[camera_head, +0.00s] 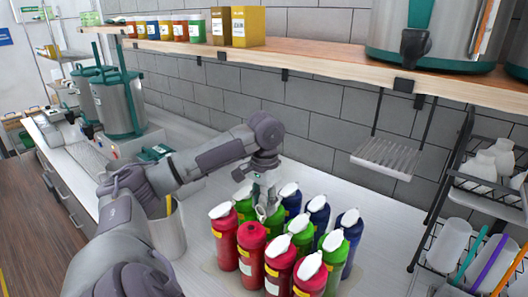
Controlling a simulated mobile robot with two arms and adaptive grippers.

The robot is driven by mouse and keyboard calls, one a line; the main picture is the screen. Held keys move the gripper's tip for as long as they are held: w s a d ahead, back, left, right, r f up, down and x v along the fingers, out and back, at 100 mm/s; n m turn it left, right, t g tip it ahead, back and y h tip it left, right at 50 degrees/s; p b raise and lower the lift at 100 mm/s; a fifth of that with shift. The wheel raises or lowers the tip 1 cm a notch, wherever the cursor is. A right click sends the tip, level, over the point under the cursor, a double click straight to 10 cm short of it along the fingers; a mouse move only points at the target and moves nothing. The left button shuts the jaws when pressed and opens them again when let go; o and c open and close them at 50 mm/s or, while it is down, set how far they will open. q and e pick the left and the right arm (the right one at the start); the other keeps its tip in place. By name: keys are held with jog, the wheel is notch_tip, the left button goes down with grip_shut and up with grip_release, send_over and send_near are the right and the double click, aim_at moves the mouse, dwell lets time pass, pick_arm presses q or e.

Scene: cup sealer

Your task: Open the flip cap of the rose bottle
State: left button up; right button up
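Several rose-red bottles stand in a tight group on the counter: one at the left (224,246), one beside it (251,258), and others nearer the front (280,268). Most bottles have white flip caps; the second red bottle's top shows red, with no white cap visible on it. Label text is too small to read. My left gripper (264,206) points down at the back left of the group, close to the bottle tops there. It partly hides them, and I cannot tell whether its fingers touch a cap. My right gripper is not in view.
Green bottles (333,258) and blue bottles (351,230) stand close around the red ones. A pale container (168,236) stands left of the group. A wooden shelf (300,56) runs above, and a black rack (440,225) with cups stands at the right.

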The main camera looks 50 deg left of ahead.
pick_arm(q)
jog(key=o, duration=0.5)
jog(key=shift+c, duration=0.2)
jog(key=shift+w+r, duration=0.2)
jog(key=shift+r, duration=5.75)
